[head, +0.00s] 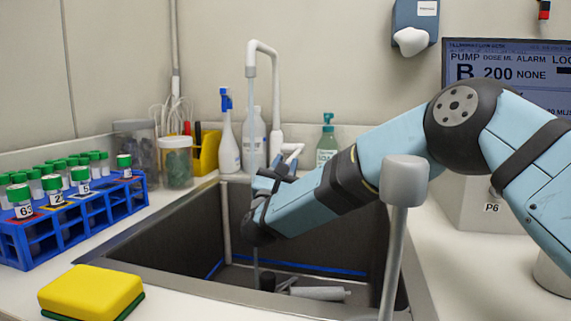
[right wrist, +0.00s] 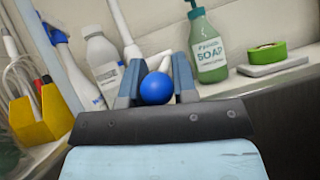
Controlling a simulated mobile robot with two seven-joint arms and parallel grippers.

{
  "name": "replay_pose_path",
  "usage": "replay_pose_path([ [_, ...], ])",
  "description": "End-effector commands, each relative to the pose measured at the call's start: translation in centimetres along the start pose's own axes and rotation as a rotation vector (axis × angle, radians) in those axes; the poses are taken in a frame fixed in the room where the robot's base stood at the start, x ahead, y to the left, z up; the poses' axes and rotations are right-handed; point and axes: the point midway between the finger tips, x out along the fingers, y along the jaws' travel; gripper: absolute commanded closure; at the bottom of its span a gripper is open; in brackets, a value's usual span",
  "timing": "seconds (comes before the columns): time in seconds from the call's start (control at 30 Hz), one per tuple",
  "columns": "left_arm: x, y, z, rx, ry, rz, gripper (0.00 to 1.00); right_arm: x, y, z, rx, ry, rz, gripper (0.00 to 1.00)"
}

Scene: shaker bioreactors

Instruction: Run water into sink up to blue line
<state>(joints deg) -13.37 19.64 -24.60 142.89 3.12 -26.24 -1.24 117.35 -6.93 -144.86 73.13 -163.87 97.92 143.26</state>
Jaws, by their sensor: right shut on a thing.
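The sink (head: 165,240) is a dark basin with a blue line (head: 300,268) low along its inner walls. A white tap (head: 262,48) stands behind it, and a thin clear stream (head: 253,130) falls from its spout to the bottom. The water's surface is hard to make out. My right gripper (head: 282,172) reaches over the sink to the tap's lever. In the right wrist view, its fingers are shut on a blue ball knob (right wrist: 157,88) in front of the white tap body. My left gripper is not in view.
A dark round piece and a grey cylinder (head: 318,293) lie on the sink floor. A grey capped post (head: 403,180) rises at the front right. A blue tube rack (head: 70,225) and a yellow sponge (head: 90,292) are left. Bottles, including green soap (head: 327,140), stand behind.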

Motion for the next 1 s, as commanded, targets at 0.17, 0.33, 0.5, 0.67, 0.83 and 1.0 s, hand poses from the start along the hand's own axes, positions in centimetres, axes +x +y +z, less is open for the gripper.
replay_pose_path([
  [0.17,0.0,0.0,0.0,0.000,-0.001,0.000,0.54,0.0,0.0,0.0,0.000,0.000,0.000,1.00],
  [0.33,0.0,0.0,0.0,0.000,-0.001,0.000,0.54,0.0,0.0,0.0,0.000,0.000,0.000,0.62],
  [0.5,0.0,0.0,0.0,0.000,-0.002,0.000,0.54,0.0,0.0,0.0,0.000,0.001,0.000,0.61],
  [0.67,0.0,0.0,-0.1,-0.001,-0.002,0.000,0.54,-0.2,0.0,0.0,0.000,0.001,0.000,0.61],
  [0.83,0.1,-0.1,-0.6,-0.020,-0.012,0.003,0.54,-2.1,0.1,0.1,-0.001,0.005,0.003,0.61],
  [1.0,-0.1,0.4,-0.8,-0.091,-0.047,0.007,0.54,-5.8,0.3,0.8,0.001,0.004,0.004,0.61],
])
